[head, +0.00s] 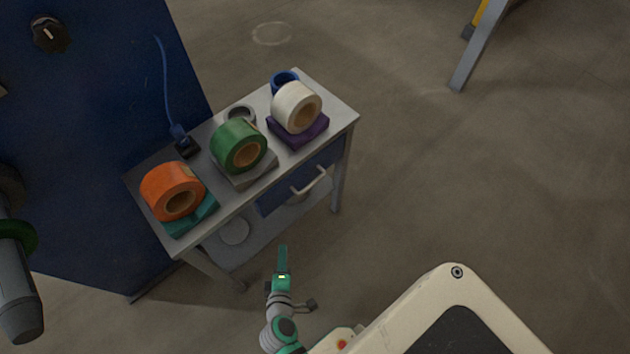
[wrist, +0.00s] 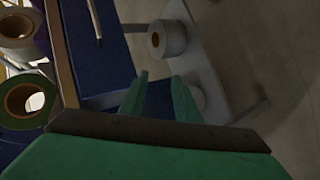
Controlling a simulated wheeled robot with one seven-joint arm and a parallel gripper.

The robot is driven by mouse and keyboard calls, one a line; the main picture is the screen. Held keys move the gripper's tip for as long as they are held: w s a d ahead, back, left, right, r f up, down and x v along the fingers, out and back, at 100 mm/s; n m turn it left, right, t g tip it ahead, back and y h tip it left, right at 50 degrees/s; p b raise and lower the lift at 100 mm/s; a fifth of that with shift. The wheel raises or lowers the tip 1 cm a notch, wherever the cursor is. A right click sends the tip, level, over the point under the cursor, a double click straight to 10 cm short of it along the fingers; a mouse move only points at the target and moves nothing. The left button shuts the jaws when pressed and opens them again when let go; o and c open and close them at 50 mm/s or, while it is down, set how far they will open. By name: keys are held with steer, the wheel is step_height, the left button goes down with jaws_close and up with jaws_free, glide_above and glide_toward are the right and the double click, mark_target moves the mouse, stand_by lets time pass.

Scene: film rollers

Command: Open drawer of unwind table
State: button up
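The unwind table (head: 210,212) is a small grey table standing against a dark blue cabinet. Its blue drawer (head: 271,200) sits under the top and looks shut. A pale bar handle (head: 310,182) is on the drawer front. In the wrist view the blue drawer front (wrist: 112,62) is at the upper left, with the handle (wrist: 94,18) near the top edge. My gripper (head: 283,248) is in front of the table, nearer to me than the handle and apart from it. In the wrist view its two green fingers (wrist: 160,76) are spread with nothing between them.
A blue cable (head: 164,85) runs to a small black box (head: 187,147). The lower shelf (head: 262,240) holds rolls. The floor (head: 430,190) to the right is clear.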

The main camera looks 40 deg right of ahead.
steer(key=w+d+r+n+g+h, duration=0.1)
steer(key=w+d+h, duration=0.2)
steer(key=w+d, duration=0.25)
steer(key=g+h, duration=0.3)
steer(key=h, duration=0.1)
glide_toward(313, 185)
steer(key=shift+n+t+h, duration=0.3)
steer(key=shift+n, duration=0.1)
steer(key=x, duration=1.1)
steer(key=shift+d+f, duration=0.25)
steer(key=shift+f, duration=0.2)
steer(key=shift+c, duration=0.5)
jaws_close()
